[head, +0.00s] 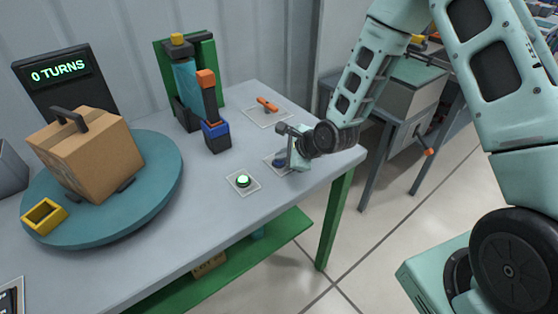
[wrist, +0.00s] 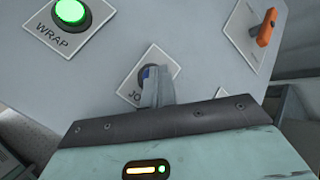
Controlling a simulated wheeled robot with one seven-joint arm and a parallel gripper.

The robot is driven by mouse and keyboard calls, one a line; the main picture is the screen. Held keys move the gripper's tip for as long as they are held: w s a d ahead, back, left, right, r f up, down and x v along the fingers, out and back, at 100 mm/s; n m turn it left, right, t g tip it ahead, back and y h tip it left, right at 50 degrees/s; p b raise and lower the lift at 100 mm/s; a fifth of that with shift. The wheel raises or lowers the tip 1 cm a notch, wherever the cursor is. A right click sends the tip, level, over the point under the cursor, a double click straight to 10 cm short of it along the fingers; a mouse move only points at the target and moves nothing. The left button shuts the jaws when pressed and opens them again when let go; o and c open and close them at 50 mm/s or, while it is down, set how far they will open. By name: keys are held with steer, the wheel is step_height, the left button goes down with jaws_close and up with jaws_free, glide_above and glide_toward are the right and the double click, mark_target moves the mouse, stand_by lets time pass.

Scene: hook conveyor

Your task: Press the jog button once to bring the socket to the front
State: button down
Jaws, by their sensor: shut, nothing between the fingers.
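The jog button (head: 278,162) is a dark blue button on a white plate near the right end of the table. It also shows in the wrist view (wrist: 146,73), where the label reads "JO" and the rest is covered by my fingers. My gripper (head: 296,164) is shut and empty, its fingertips over or at the button. In the wrist view the fingertips (wrist: 153,75) overlap the button; I cannot tell whether they touch it. A yellow square open piece, likely the socket (head: 45,201), sits on the front-left rim of the teal turntable (head: 150,206).
A cardboard box (head: 88,160) stands on the turntable. A display (head: 58,71) reads "0 TURNS". A lit green WRAP button (head: 243,181) is beside the jog button. An orange lever (head: 267,104) and a blue-and-orange post (head: 212,115) stand behind.

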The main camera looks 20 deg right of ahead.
mark_target(282, 163)
steer(key=shift+r+p, duration=0.75)
steer(key=shift+r, duration=0.05)
step_height(282, 163, up, 5)
steer(key=p, duration=0.4)
steer(key=shift+r, duration=0.1)
stand_by(0.8)
